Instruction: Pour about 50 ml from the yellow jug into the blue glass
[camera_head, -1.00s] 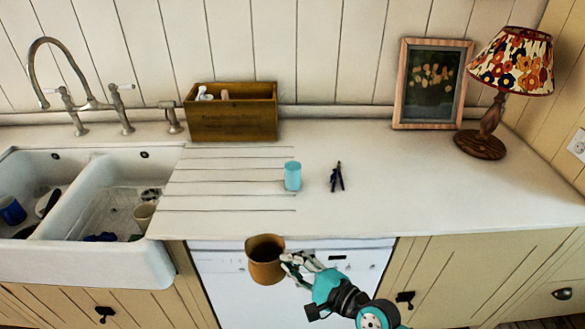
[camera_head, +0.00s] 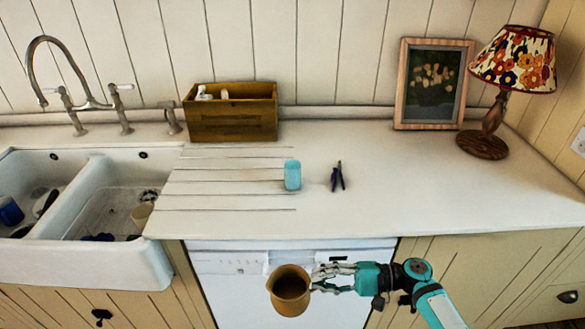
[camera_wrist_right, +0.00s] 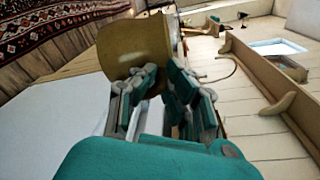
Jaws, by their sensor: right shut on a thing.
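The yellow jug (camera_head: 290,291) is brownish yellow and is held in front of the counter's front edge, before the white dishwasher. It looks close to upright, with its dark opening facing up; its contents cannot be made out. My right gripper (camera_head: 322,276) is shut on the jug from its right side. In the right wrist view the jug (camera_wrist_right: 134,46) sits between the fingers of the right gripper (camera_wrist_right: 150,85). The blue glass (camera_head: 292,175) stands upright on the counter, behind the jug and apart from it. My left gripper is not in view.
A wooden box (camera_head: 231,120) stands against the back wall. A double sink (camera_head: 85,265) is at left. A picture frame (camera_head: 400,85) and a lamp (camera_head: 482,144) stand at back right. The right counter is clear.

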